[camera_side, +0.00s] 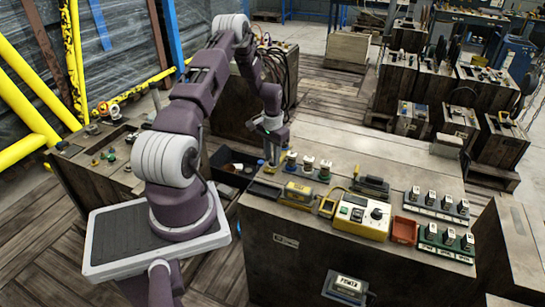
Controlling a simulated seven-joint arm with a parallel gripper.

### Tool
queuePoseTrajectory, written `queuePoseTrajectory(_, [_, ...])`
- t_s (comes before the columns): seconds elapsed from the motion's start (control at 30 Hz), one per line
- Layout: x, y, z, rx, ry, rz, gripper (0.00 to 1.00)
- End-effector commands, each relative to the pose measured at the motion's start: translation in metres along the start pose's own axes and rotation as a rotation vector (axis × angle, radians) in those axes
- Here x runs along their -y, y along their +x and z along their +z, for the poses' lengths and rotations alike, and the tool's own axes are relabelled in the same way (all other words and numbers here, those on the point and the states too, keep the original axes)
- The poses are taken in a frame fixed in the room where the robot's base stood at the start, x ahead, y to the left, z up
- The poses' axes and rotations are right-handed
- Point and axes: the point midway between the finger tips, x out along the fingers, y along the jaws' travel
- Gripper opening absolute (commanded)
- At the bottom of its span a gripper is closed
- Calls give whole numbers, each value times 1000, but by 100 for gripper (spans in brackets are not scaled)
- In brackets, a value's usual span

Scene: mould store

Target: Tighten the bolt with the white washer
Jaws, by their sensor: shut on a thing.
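My gripper (271,158) points down over the left end of the wooden bench top. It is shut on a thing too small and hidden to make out. Just right of it stand three short upright posts with pale tops: one with a bluish lower part (291,158), a middle one (308,163) and a right one (325,169). They look apart from the gripper. I cannot tell which bolt has the white washer, or whether the gripper touches a bolt.
A yellow meter box (361,215) with a dial stands on the bench (370,145), beside an orange-red tray (405,231). A black bin (233,169) is left of the bench.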

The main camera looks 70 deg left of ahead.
Motion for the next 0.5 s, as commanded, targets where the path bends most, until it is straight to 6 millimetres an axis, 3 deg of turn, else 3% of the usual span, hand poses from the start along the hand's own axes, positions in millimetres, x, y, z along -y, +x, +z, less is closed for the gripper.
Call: queuePoseTrajectory(0.5, [2, -2, -2, -6, 485, -4, 0])
